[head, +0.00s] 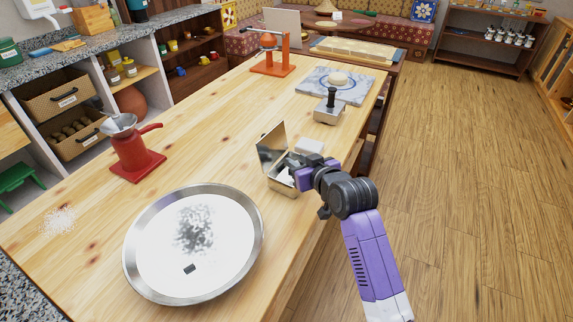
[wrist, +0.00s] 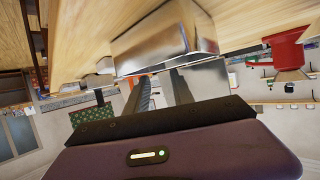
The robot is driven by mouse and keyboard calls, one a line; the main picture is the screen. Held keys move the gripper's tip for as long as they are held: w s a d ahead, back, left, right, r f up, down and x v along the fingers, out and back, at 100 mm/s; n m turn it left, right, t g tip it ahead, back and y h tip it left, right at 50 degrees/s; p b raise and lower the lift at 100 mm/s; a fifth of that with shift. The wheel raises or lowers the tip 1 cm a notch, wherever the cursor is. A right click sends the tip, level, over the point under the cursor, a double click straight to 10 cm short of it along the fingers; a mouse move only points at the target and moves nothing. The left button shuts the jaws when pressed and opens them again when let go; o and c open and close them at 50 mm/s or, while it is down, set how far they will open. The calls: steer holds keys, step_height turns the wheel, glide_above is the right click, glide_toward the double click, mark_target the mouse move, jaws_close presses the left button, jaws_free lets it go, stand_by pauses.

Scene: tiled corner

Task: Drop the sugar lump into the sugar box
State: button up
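The sugar box (head: 281,184) is a small shiny metal box near the table's right edge, with its lid (head: 271,146) standing open. A small white patch, perhaps the sugar lump (head: 291,173), shows at the box's opening beside my gripper (head: 298,172). My gripper is right at the box, its tips partly hidden by its own body in the head view. In the wrist view the two dark fingers (wrist: 160,92) stand apart, with a pale, shiny area between them and no lump clearly made out. The metal box (wrist: 165,38) fills the upper middle there.
A round metal tray (head: 250,246) lies in front left. A red grinder (head: 134,150) stands behind it. A white block (head: 309,146) lies just behind the box, and a metal container with a dark knob (head: 329,108) farther back. Bare wood lies left of the box.

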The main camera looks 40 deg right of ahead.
steer(key=shift+o, duration=1.2)
steer(key=v, duration=0.7)
steer(key=shift+s, duration=0.4)
steer(key=shift+a+r, duration=0.1)
